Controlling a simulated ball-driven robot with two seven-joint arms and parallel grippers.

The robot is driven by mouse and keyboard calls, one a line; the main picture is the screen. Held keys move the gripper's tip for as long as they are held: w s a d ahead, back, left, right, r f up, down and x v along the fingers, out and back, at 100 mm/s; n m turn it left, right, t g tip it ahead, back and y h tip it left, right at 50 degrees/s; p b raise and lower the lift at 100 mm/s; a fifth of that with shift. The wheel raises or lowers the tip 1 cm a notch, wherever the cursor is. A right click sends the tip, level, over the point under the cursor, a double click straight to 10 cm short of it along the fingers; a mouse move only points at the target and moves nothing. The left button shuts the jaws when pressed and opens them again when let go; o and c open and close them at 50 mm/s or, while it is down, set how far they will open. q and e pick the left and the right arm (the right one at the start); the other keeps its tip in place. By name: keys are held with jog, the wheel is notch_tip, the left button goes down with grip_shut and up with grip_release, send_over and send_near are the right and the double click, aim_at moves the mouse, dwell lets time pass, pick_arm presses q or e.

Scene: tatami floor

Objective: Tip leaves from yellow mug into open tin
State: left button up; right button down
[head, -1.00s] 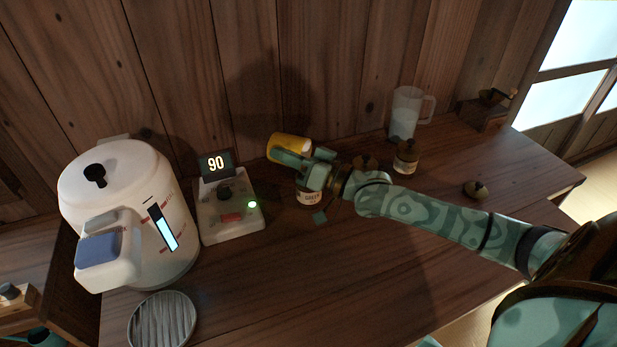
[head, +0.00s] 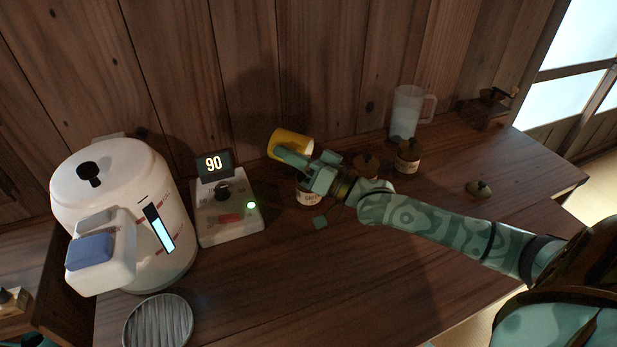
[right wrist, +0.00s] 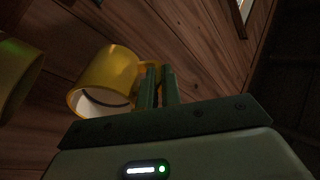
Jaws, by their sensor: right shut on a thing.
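The yellow mug (head: 290,141) is tilted in the head view, held above and at the back of a small labelled tin (head: 309,194). My right gripper (head: 305,160) is shut on it. In the right wrist view the mug (right wrist: 103,80) hangs beside the shut fingers (right wrist: 158,88), its mouth turned downward and its inside pale. No leaves can be made out. The tin's label is partly readable; its top is mostly hidden behind my gripper.
A white kettle (head: 122,205) and a control box (head: 228,215) showing 90 stand left, with a ribbed round tray (head: 158,325) in front. Lidded tins (head: 408,157), a clear jug (head: 405,113) and a loose lid (head: 479,189) are right. The front counter is clear.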

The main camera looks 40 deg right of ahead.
pick_arm(q)
jog(key=shift+s+f+b, duration=0.3)
jog(key=shift+f+b, duration=0.35)
jog(key=shift+b, duration=0.05)
jog(key=shift+s+f+b, duration=0.3)
jog(key=shift+f+b, duration=0.35)
jog(key=shift+b, duration=0.05)
pick_arm(e)
jog(key=shift+s+d+t+y, duration=0.35)
jog(key=shift+s+t+y, duration=0.25)
jog(key=shift+t, duration=0.4)
pick_arm(q)
jog(key=shift+s+f+g+b, duration=0.2)
jog(key=shift+s+f+b, duration=0.2)
jog(key=shift+f+b, duration=0.35)
jog(key=shift+s+f+g+b, duration=0.2)
jog(key=shift+s+f+b, duration=0.15)
jog(key=shift+f+b, duration=0.4)
pick_arm(e)
jog(key=shift+s+d+f+m+t+y, duration=0.1)
jog(key=shift+s+d+m+t+y, duration=0.15)
jog(key=shift+t, duration=0.35)
jog(key=shift+s+d+m+t+y, duration=0.15)
jog(key=shift+s+t, duration=0.15)
jog(key=shift+t, duration=0.3)
pick_arm(q)
jog(key=shift+r, duration=0.15)
